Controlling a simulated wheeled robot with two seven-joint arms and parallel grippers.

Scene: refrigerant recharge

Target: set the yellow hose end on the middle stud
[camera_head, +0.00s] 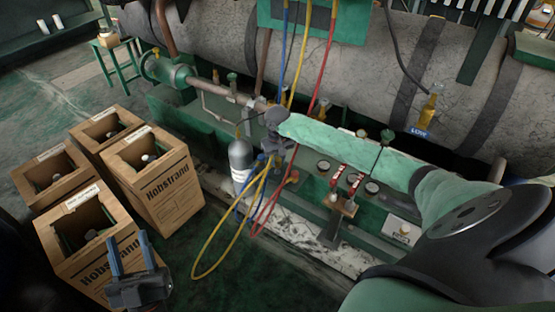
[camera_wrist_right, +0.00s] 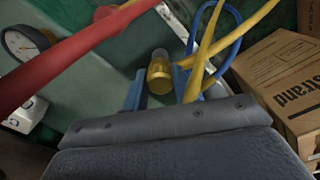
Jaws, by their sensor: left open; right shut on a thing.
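My right gripper (camera_head: 268,158) is at the end of the green-sleeved arm, beside the grey cylinder. In the right wrist view a brass fitting (camera_wrist_right: 160,74) sits between its two blue fingers. The yellow hose (camera_wrist_right: 205,50) passes close to the right finger; its join to the fitting is hidden behind the gripper body. In the head view the yellow hose (camera_head: 208,262) hangs in a loop below this gripper. I cannot pick out the middle stud with certainty. My left gripper (camera_head: 130,255) is open and empty in front of the nearest carton.
Several Hobstrand cartons (camera_head: 163,190) stand on the floor at left. A grey cylinder (camera_head: 241,162) stands beside the machine. Red (camera_head: 327,65) and blue (camera_head: 283,50) hoses hang close by. A brass valve (camera_head: 430,105) with a LOW label is on the big tank.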

